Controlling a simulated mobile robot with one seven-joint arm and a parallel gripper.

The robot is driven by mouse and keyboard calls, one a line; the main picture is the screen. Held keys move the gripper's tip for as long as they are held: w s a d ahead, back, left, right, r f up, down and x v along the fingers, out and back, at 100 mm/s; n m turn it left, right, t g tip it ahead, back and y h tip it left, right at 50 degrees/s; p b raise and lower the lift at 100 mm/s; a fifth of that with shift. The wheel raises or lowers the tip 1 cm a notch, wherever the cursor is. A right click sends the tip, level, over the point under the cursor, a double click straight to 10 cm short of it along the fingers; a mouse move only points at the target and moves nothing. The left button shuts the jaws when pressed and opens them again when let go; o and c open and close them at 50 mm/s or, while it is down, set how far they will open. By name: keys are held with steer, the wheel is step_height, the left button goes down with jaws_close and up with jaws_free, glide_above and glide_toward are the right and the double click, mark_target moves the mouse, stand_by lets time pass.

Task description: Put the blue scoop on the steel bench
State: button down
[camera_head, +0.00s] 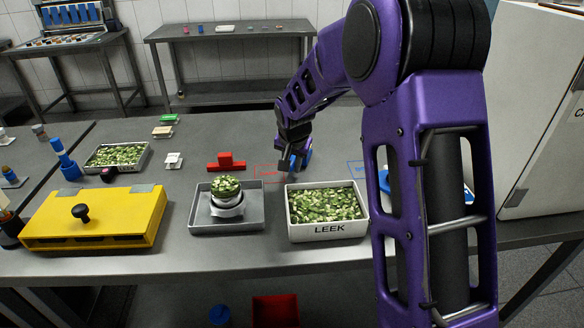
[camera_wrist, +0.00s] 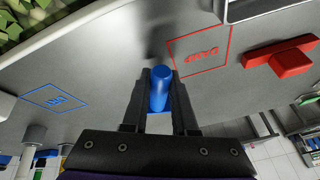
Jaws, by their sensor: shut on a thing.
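The blue scoop shows in the wrist view as a blue cylindrical handle (camera_wrist: 160,88) between the fingers of my gripper (camera_wrist: 159,100). In the head view my gripper (camera_head: 293,148) is over the grey metal worktop (camera_head: 215,133), behind the LEEK bin, with some blue (camera_head: 306,156) at its fingers. The gripper is shut on the handle. The rest of the scoop is hidden, and I cannot tell whether it touches the worktop. A second metal bench (camera_head: 228,33) stands against the back wall.
The LEEK bin (camera_head: 327,230) and a tray with a scale (camera_head: 200,222) stand in front of my gripper. A red block (camera_head: 227,163) lies to its left, beside a red outline (camera_head: 270,171). A blue outline (camera_head: 357,169) is to the right. A yellow box (camera_head: 95,218) stands left.

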steer(key=shift+f, duration=0.25)
steer(key=shift+f, duration=0.1)
steer(key=shift+f, duration=0.2)
steer(key=c, duration=0.7)
jaws_free()
steer(key=shift+r, duration=0.1)
steer(key=shift+r, duration=0.1)
steer(key=shift+r, duration=0.3)
steer(key=p+v, duration=0.1)
steer(key=v, duration=1)
steer(key=shift+s+r+p, duration=0.2)
steer(key=shift+r+p, duration=0.05)
steer(key=shift+p, duration=0.05)
